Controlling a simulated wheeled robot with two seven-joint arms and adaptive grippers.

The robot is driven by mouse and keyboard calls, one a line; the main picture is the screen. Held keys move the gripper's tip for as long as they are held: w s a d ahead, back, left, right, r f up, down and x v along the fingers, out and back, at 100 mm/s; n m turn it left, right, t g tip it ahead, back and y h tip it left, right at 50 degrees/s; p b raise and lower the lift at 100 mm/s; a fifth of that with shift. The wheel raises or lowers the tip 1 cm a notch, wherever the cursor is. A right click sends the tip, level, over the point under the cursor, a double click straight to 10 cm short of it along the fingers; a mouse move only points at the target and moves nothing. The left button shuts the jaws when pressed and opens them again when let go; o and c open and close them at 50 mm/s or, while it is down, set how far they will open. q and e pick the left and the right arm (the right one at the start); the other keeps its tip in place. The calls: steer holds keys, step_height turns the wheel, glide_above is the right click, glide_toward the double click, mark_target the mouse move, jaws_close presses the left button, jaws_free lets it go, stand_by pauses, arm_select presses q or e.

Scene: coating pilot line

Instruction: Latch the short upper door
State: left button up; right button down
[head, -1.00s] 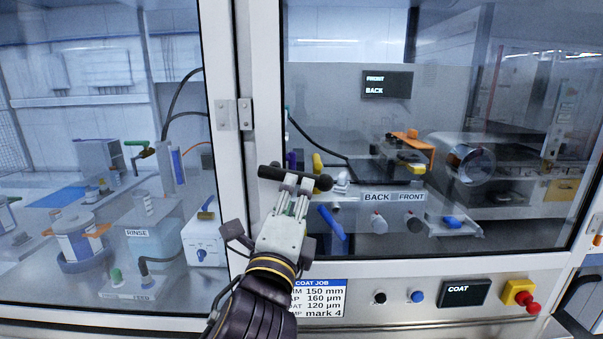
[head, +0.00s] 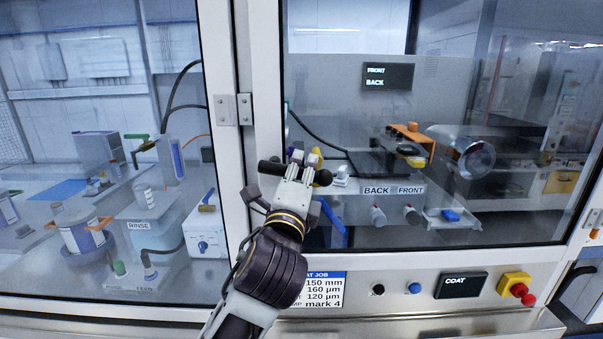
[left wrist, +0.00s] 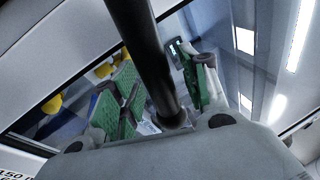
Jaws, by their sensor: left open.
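The glass door (head: 480,130) fills the right of the head view in a pale metal frame. It looks flush there; I cannot tell whether it is latched. A black bar handle (head: 268,167) lies nearly level at its left frame post. My left gripper (head: 304,157) is at the handle, its fingers reaching across the bar near the right end. In the left wrist view, the black bar (left wrist: 143,50) runs between the two green-padded fingers (left wrist: 160,90), which stand apart. Firm contact cannot be told. My right gripper is not in view.
A hinge (head: 235,109) sits on the post left of the handle. Below the door are a black knob, a blue button, a COAT display (head: 462,285) and a red stop button (head: 520,288). A second glass pane (head: 100,150) covers the left.

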arm_select(q)
jaws_close()
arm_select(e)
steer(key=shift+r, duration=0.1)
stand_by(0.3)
